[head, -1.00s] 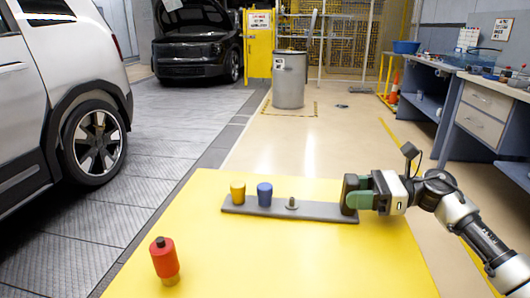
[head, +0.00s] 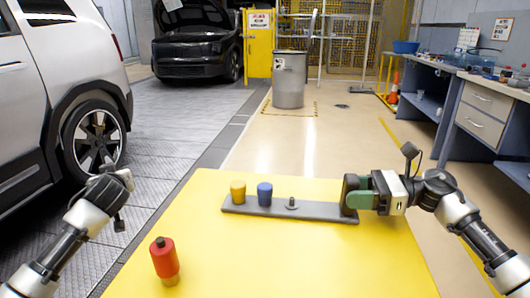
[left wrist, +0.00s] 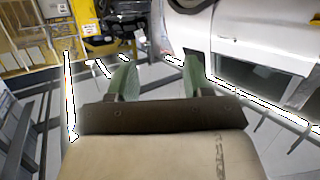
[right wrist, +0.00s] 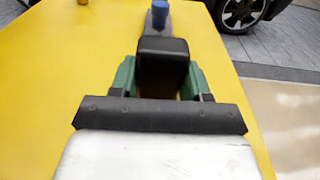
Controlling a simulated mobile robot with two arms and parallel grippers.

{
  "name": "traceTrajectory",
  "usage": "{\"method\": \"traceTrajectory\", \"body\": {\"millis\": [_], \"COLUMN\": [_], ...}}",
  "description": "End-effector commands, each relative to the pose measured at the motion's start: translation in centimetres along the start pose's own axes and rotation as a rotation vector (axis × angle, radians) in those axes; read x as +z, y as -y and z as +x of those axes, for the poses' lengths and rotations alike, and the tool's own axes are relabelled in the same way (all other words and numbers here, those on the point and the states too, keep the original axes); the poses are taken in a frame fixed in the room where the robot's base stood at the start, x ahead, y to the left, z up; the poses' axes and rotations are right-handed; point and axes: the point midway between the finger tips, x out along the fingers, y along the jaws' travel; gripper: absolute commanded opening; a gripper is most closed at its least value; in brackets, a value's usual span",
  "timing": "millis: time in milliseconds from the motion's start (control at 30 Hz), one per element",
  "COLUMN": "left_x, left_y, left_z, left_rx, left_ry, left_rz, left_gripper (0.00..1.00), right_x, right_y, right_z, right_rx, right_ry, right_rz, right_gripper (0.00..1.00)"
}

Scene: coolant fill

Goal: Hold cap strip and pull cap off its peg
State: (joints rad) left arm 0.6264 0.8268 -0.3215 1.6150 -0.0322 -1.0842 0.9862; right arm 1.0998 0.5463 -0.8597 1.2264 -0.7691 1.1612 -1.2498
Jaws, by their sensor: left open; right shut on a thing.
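The grey cap strip (head: 320,211) lies on the yellow table. A yellow cap (head: 238,192) and a blue cap (head: 265,194) sit on it at its left part, and a bare grey peg (head: 292,203) stands to their right. My right gripper (head: 352,195) is shut on the dark block at the strip's right end. In the right wrist view the black block (right wrist: 163,65) is between the green fingers, with the blue cap (right wrist: 160,12) beyond it. My left gripper (left wrist: 157,80) is open and empty, away from the strip, at the left of the head view.
A red bottle with a black top (head: 164,260) stands at the table's front left. The yellow table (head: 300,260) is clear in front of the strip. A white car (head: 50,90) stands at left, a workbench (head: 480,110) at right.

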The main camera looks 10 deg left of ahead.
Motion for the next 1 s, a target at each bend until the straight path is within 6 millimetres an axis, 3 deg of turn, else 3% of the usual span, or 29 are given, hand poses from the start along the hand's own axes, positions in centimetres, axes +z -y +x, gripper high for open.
{"method": "traceTrajectory", "body": {"millis": [33,300,500,567,600,767,1000], "left_x": [-3.3,-18.0,-28.2,-30.0,-29.4,-25.3,-18.6], "left_y": [-0.1,1.1,3.8,3.0,0.1,-8.8,-20.3], "left_z": [-0.1,-2.1,-5.7,-6.8,-7.2,-8.6,-14.2], "left_rx": [-0.006,-0.04,-0.063,-0.038,0.013,0.154,0.31], "left_ry": [-0.039,-0.2,-0.312,-0.307,-0.245,-0.018,0.313], "left_rz": [-0.032,-0.199,-0.338,-0.376,-0.385,-0.36,-0.224], "left_gripper": [0.51,0.51,0.51,0.51,0.51,0.51,0.51], "right_x": [-0.1,-0.1,-0.1,-0.1,-0.1,-0.1,-0.1], "right_y": [0.0,0.0,0.0,0.0,0.0,0.0,0.0], "right_z": [0.0,0.0,0.0,0.0,0.0,0.0,0.0], "right_rx": [0.0,0.0,0.0,0.0,0.0,-0.001,0.0], "right_ry": [-0.001,-0.001,-0.001,-0.001,-0.001,0.0,-0.001], "right_rz": [0.001,0.001,0.001,0.001,0.001,0.001,0.001], "right_gripper": [0.28,0.28,0.28,0.28,0.28,0.28,0.28]}}
